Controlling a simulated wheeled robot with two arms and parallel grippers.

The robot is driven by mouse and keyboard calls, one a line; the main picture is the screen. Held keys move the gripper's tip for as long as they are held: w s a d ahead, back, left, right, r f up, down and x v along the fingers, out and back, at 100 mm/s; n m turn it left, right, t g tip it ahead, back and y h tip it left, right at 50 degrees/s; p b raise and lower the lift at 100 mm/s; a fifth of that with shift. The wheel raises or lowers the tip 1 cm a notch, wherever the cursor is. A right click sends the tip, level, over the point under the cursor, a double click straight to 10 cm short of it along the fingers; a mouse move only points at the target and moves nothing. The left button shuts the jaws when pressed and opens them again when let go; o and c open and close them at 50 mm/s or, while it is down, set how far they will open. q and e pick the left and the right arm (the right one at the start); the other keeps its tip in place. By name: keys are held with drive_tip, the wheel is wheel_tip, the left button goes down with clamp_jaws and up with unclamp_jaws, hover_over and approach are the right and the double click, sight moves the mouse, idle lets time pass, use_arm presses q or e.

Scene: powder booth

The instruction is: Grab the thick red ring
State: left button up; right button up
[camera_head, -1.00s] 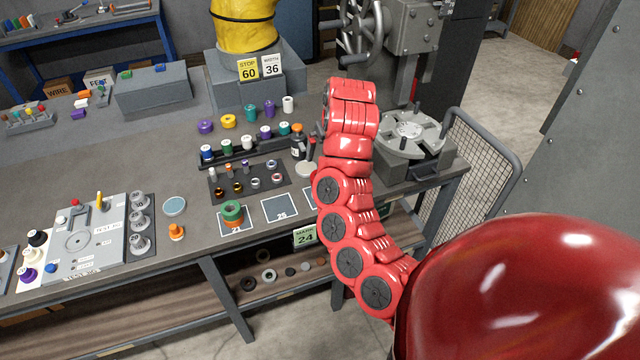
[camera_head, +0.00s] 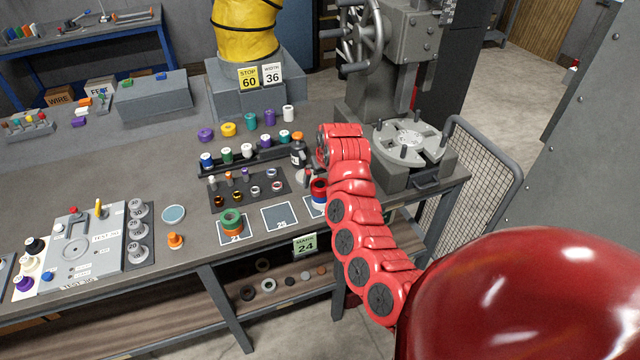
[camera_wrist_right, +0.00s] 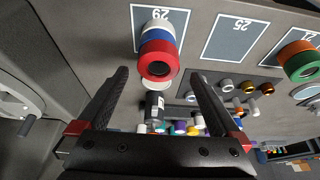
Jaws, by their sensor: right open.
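The thick red ring (camera_head: 318,184) is the top piece of a stack, with a blue ring and a white ring under it. The stack stands on the card marked 29, at the bench's front edge beside my right arm. In the right wrist view the red ring (camera_wrist_right: 158,62) faces the camera, with its dark hole showing. My right gripper (camera_wrist_right: 158,76) is open and empty. Its two dark fingers lie either side of the ring in that picture; no contact shows. In the head view my red right forearm partly hides the gripper. My left gripper is not in view.
A dark bottle (camera_head: 298,152) stands close behind the stack. A tray of small rings (camera_head: 250,188) and a green-and-orange stack (camera_head: 231,220) are to the left. The card marked 25 (camera_head: 281,218) is bare. A grey machine with a round table (camera_head: 408,138) stands to the right.

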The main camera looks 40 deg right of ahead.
sight(321, 182)
drive_tip(key=shift+p+x, duration=0.6)
drive_tip(key=shift+x, duration=0.95)
drive_tip(key=shift+d, duration=0.1)
clamp_jaws()
